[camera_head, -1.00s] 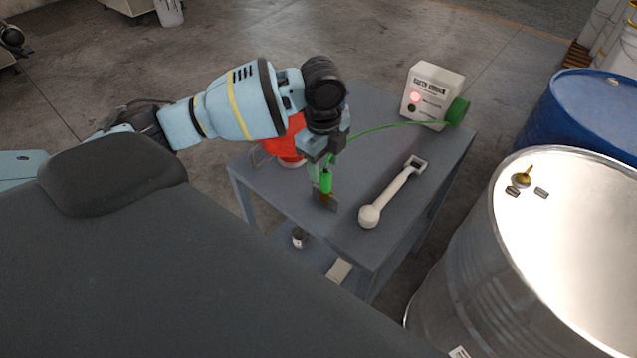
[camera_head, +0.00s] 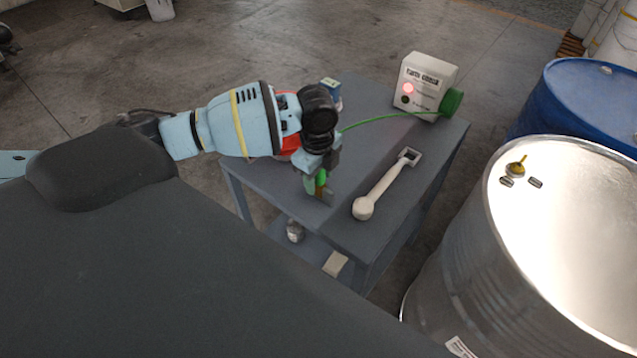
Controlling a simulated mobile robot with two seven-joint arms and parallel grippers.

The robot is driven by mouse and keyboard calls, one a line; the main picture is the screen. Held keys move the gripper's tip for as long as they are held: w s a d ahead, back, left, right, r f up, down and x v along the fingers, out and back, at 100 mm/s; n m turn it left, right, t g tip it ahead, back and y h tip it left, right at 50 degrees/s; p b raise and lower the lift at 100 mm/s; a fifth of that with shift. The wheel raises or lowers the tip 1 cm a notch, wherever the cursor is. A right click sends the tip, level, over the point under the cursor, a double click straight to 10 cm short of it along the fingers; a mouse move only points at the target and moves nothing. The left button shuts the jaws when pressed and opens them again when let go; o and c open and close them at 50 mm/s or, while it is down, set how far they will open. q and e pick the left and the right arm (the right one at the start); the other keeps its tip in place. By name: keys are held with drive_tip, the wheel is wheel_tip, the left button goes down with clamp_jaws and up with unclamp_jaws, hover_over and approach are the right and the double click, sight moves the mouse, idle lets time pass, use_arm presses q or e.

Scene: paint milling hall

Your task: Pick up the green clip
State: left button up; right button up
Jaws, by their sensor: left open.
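The green clip (camera_head: 320,179) is at the near left part of the grey table (camera_head: 355,237), with its metal jaw end toward the table edge. A green cable runs from it toward a white box with a green reel. My left gripper (camera_head: 318,178) is open and sits over the clip, with its fingers around or right beside the clip's handle. The gripper hides the clip's upper part, and I cannot tell whether the fingers touch it. My right gripper is not in view.
The white box (camera_head: 424,84) has a lit red lamp and a green reel (camera_head: 451,102). A white wrench (camera_head: 388,182) lies right of the clip. A red item (camera_head: 290,144) and a blue can (camera_head: 331,90) stand behind my arm. A steel drum (camera_head: 470,240) and blue drum (camera_head: 585,105) stand right.

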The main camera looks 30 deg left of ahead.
use_arm(q)
drive_tip(key=shift+f, duration=0.15)
clamp_jaws()
idle(0.4)
wheel_tip(320, 180, up, 10)
drive_tip(key=shift+d+r+p, duration=0.1)
drive_tip(key=shift+p, duration=0.2)
